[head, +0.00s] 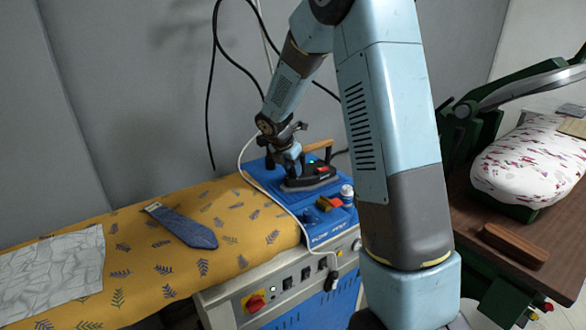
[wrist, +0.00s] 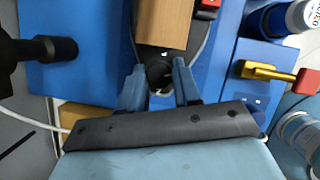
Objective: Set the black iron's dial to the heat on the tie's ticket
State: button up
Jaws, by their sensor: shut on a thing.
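The black iron (head: 314,180) rests on a blue surface (head: 262,177) at the end of the yellow patterned board. My gripper (head: 290,158) points down at the iron. In the wrist view, my gripper's fingers (wrist: 159,88) are shut on a black round dial (wrist: 159,74), one finger on each side. A small pale mark shows by the dial; its setting cannot be read. The blue tie (head: 188,228) lies flat on the board. A small pale ticket (head: 153,207) is at its narrow end; its print is too small to read.
A wooden piece (wrist: 163,24) lies just beyond the dial. A brass-and-red item (wrist: 272,73) and a blue-and-white container (wrist: 292,18) stand to the right. A black knobbed part (wrist: 50,48) is at left. A crumpled white cloth (head: 52,270) covers the board's left end.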

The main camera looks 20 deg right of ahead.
jog(key=shift+w+m, duration=0.1)
jog(key=shift+m, duration=0.3)
jog(key=m+g, duration=0.1)
jog(key=m, duration=0.1)
jog(key=m+g, duration=0.1)
jog(key=m, duration=0.1)
jog(key=shift+w+a+m+h, duration=0.1)
jog(key=shift+a+m+h, duration=0.05)
jog(key=shift+m+h, duration=0.2)
jog(key=m+g, duration=0.2)
jog(key=m, duration=0.3)
jog(key=shift+w, duration=0.1)
jog(key=shift+m, duration=0.25)
jog(key=o, duration=1)
jog(key=shift+r, duration=0.1)
jog(key=v, duration=1.3)
jog(key=shift+w+r, duration=0.25)
